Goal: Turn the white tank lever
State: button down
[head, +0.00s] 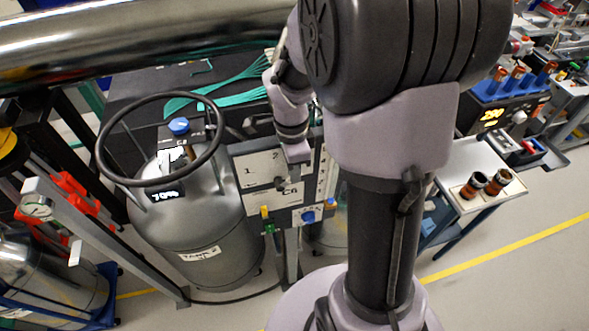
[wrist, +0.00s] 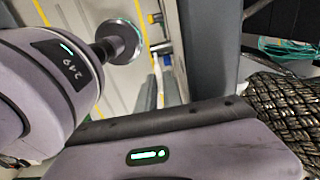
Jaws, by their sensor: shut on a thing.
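My gripper (head: 281,182) is at the front of the valve panel (head: 254,170), below my lilac wrist, among the panel's labels. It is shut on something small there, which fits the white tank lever. The jaws and wrist cover most of it, so I cannot make out its shape or angle. The grey tank (head: 208,232) with a name label stands upright left of the panel. The wrist view shows mostly my own arm, and neither the fingertips nor the lever shows clearly there.
A yellow knob (head: 265,211) and a blue knob (head: 308,216) sit low on the panel. A black ring (head: 102,140) stands over the tank top, near a blue cap (head: 179,126). A shiny pipe (head: 130,38) crosses above. Floor is clear at lower right.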

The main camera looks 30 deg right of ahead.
jog(key=shift+w+a+g+h+b, duration=0.15)
jog(key=shift+a+h+b, duration=0.2)
jog(key=shift+h+b, duration=0.2)
jog(key=shift+w+a+g+h+b, duration=0.15)
jog(key=shift+a+h+b, duration=0.15)
jog(key=shift+h+b, duration=0.2)
jog(key=shift+a+r+h+b, duration=0.2)
jog(key=shift+a+h+b, duration=0.2)
jog(key=shift+h+b, duration=0.35)
jog(key=shift+r+g, duration=0.25)
jog(key=shift+g, duration=0.05)
jog(key=c, duration=1.8)
grip_release()
jog(key=p+v, duration=0.1)
jog(key=v, duration=0.7)
jog(key=p+v, duration=0.2)
jog(key=v, duration=0.7)
jog(key=shift+a+r, duration=0.1)
jog(key=shift+a, duration=0.2)
